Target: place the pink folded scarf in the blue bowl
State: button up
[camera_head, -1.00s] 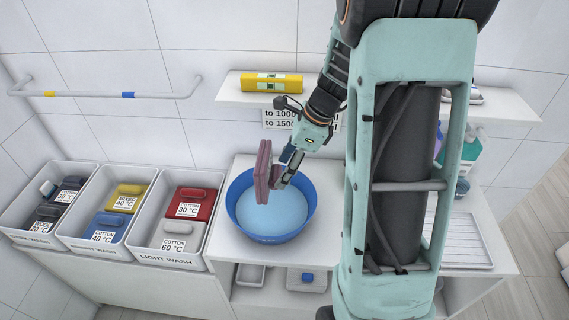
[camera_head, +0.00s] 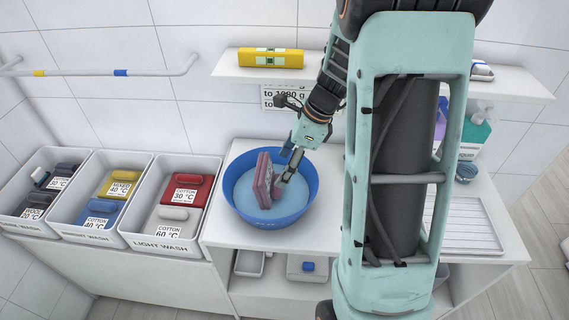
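The pink folded scarf (camera_head: 263,180) stands on edge, tilted, inside the rim of the blue bowl (camera_head: 271,218). The bowl sits on the white counter and has a lighter blue inside. My gripper (camera_head: 280,178) is at the right side of the scarf, low over the bowl, and appears shut on it. The fingertips are partly hidden by the scarf and the wrist. I cannot tell whether the scarf touches the bowl's bottom.
Left of the bowl stand several white bins of folded cloths, the nearest the light wash bin (camera_head: 165,242). A shelf (camera_head: 225,68) with a yellow pack (camera_head: 270,58) is above. A white ribbed tray (camera_head: 465,222) and bottles (camera_head: 476,135) are at right.

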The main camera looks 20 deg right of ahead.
jog(key=shift+o, duration=0.9)
notch_tip(320, 180, up, 7)
jog(key=p, duration=0.6)
